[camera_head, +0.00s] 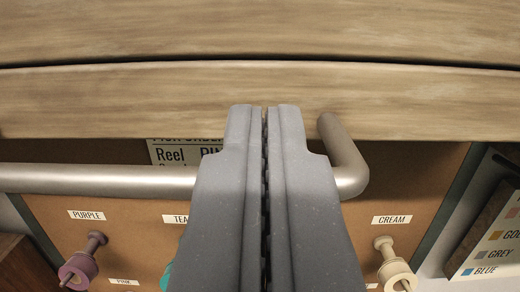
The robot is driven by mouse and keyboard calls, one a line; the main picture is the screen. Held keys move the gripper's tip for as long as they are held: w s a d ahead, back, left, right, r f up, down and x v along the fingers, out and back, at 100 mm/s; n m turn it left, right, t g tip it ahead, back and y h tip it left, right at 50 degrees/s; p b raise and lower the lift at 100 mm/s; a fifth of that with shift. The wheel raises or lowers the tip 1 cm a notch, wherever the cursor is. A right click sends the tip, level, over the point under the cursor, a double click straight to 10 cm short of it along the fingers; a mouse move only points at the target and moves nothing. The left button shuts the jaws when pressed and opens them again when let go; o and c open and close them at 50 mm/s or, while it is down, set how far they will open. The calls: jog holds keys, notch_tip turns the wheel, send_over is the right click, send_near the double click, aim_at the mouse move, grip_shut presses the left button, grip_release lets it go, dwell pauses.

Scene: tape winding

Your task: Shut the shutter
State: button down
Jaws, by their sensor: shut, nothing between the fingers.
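The shutter (120,92) is made of wide wooden slats across the upper part of the view. Its lower edge hangs over the top of a brown pegboard, and the board below that edge is uncovered. A grey bar handle (90,180) runs across in front of the board and bends up at its right end to the bottom slat. My gripper (265,110) is shut and empty, with its fingertips over the bottom slat. The fingers cross in front of the handle and hide its middle, so I cannot tell whether they touch it.
The brown board (420,195) carries labelled pegs, with a purple reel (78,270) at left, a cream reel (396,272) at right and a teal one mostly hidden. A sign (175,152) is partly covered. A colour chart (495,245) stands at far right.

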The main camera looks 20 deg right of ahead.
notch_tip(320, 180, down, 8)
jog(key=b, duration=0.6)
jog(key=shift+w+f, duration=0.15)
jog(key=shift+f, duration=0.05)
notch_tip(320, 180, up, 5)
jog(key=p, duration=0.4)
jog(key=b+v, duration=0.3)
jog(key=v, duration=0.6)
jog(key=shift+s+f, duration=0.15)
jog(key=shift+s, duration=0.15)
